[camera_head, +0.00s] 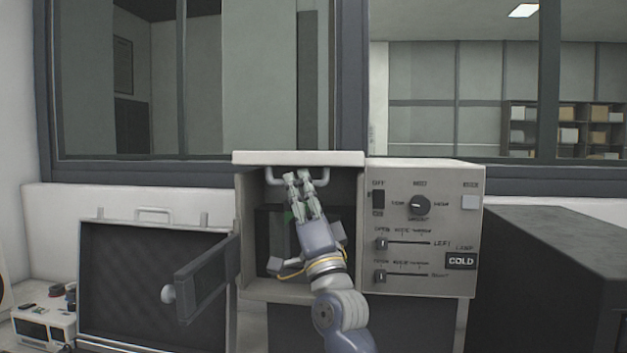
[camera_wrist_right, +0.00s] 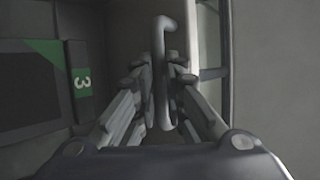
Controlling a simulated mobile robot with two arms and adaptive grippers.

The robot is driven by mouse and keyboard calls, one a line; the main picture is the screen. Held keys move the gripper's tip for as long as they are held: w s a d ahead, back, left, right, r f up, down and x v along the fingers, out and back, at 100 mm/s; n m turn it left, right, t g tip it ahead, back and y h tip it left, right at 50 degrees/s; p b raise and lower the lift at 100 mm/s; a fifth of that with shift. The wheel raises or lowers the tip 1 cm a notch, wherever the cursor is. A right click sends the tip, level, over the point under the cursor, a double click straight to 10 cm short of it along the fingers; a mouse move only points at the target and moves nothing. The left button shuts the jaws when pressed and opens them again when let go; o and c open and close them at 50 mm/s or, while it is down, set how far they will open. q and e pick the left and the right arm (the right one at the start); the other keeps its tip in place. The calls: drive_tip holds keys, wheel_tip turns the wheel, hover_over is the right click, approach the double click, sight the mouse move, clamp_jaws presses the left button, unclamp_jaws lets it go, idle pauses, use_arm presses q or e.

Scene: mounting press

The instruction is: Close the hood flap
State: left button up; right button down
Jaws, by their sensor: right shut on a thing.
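The hood flap (camera_head: 298,158) is the pale panel at the top of the press housing in the head view. It stands raised, about level, with the opening below it uncovered. A bar handle (camera_head: 270,177) hangs at its underside. My right gripper (camera_head: 299,180) reaches up in front of the opening and is shut on the handle. In the right wrist view, the handle (camera_wrist_right: 161,40) runs between the two fingers of the gripper (camera_wrist_right: 160,75). My left gripper is not in view.
A control panel (camera_head: 422,278) with sliders and a knob is right of the opening. A small dark door (camera_head: 205,280) with a round knob stands open at the left. An open dark case (camera_head: 135,275) lies farther left. A green label marked 3 (camera_wrist_right: 81,83) shows inside the housing.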

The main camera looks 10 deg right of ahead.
drive_tip(key=shift+w+d+f, duration=0.15)
drive_tip(key=shift+d+f, duration=0.05)
idle(0.3)
drive_tip(key=c, duration=1.7)
unclamp_jaws()
drive_tip(key=shift+w, duration=0.1)
drive_tip(key=shift+o, duration=0.2)
drive_tip(key=shift+w+f, duration=0.2)
drive_tip(key=shift+w, duration=0.1)
drive_tip(key=shift+s+r, duration=0.1)
drive_tip(key=shift+s, duration=0.05)
drive_tip(key=v, duration=0.7)
drive_tip(key=shift+s+f, duration=0.15)
drive_tip(key=shift+f, duration=0.1)
